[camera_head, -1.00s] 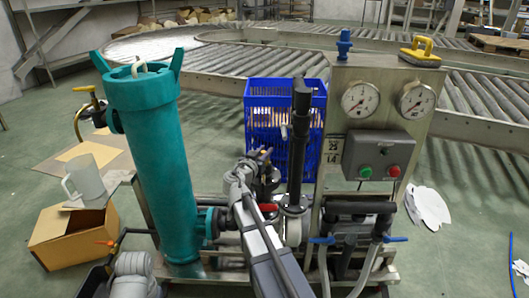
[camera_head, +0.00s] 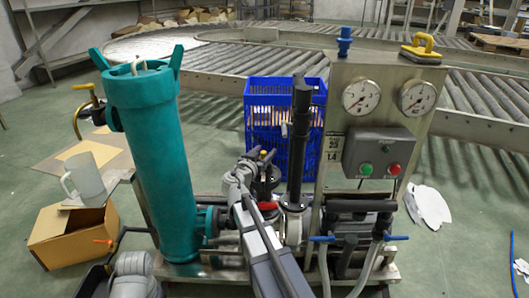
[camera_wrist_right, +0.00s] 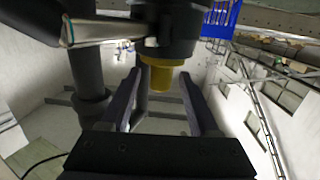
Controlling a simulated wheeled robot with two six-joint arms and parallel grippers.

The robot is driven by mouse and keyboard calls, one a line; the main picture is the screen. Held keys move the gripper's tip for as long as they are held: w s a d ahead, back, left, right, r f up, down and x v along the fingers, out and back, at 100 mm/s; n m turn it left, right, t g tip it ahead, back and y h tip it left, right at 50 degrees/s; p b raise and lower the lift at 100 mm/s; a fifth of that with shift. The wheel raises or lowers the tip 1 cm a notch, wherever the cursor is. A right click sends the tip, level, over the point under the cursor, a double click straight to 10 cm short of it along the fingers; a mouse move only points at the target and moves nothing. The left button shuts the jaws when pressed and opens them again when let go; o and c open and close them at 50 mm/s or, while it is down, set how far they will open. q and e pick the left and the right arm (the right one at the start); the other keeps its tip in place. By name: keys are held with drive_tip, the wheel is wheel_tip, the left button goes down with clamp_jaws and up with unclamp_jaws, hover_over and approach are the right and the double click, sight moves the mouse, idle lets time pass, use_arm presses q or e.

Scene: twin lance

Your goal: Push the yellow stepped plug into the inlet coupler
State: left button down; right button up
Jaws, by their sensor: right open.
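The yellow stepped plug (camera_wrist_right: 160,75) shows in the right wrist view just below a dark round fitting (camera_wrist_right: 172,35), which may be the inlet coupler; its upper end is hidden there. The plug is wider at the top and narrower below. In the head view only a small yellow spot (camera_head: 264,154) shows near my right gripper (camera_head: 262,162). In the right wrist view my right gripper (camera_wrist_right: 160,85) is open, with its fingers either side of the plug; I cannot tell whether they touch it. My left gripper is not clearly visible.
A teal cylinder (camera_head: 158,160) stands left of my right arm. A black upright pipe (camera_head: 299,140) and a steel panel with gauges (camera_head: 361,97) stand to the right. A blue crate (camera_head: 260,105) is behind. A cardboard box (camera_head: 70,235) lies at the left.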

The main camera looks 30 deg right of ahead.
drive_tip(key=v, duration=0.7)
drive_tip(key=shift+s+a+p, duration=0.15)
drive_tip(key=shift+a+p, duration=0.05)
drive_tip(key=shift+p, duration=0.1)
idle(0.3)
